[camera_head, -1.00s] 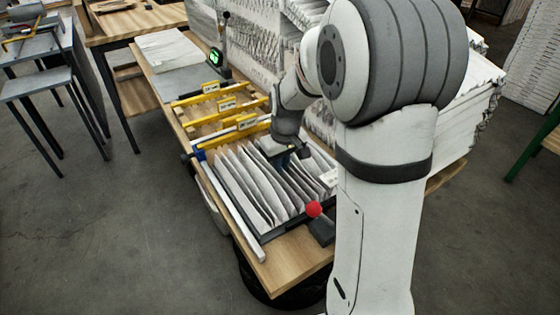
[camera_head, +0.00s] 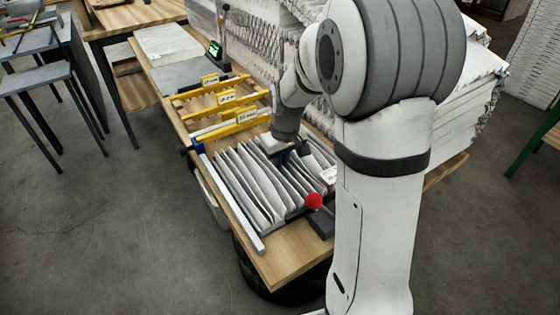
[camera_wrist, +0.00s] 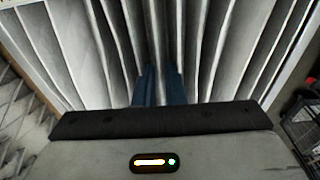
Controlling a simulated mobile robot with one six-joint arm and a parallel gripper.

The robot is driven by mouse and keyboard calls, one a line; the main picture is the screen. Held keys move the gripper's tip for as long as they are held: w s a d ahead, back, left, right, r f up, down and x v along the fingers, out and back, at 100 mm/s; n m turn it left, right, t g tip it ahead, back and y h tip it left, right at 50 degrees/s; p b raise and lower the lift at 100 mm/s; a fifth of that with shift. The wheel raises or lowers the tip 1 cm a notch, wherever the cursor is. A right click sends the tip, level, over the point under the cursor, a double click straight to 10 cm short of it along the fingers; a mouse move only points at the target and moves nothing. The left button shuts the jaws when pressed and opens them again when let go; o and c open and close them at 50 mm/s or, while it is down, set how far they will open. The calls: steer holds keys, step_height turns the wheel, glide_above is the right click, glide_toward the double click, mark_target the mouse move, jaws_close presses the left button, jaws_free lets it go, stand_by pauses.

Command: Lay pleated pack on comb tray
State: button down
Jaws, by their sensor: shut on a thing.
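The pleated pack (camera_head: 247,187), a row of white upright folds, is at the front of the wooden bench in the head view. Its folds (camera_wrist: 205,50) fill most of the wrist view. My gripper (camera_head: 285,158) reaches down into the pack near its back middle. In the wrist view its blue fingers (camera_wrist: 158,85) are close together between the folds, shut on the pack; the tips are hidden. The comb tray appears to be the frame of yellow toothed bars (camera_head: 222,108) with white labels, just behind the pack. Whether the pack's underside touches anything is hidden.
A white rail (camera_head: 233,208) runs along the pack's left side. A red knob (camera_head: 313,201) on a dark block stands at the front right. A green-lit display (camera_head: 215,49) and flat grey sheets (camera_head: 170,42) are farther back. Tall white stacks (camera_head: 465,100) border the right.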

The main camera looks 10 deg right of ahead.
steer(key=c, duration=1.8)
jaws_free()
steer(key=shift+r, duration=0.1)
steer(key=shift+r+p, duration=1.6)
steer(key=shift+r, duration=0.65)
steer(key=shift+o, duration=0.4)
steer(key=o, duration=0.5)
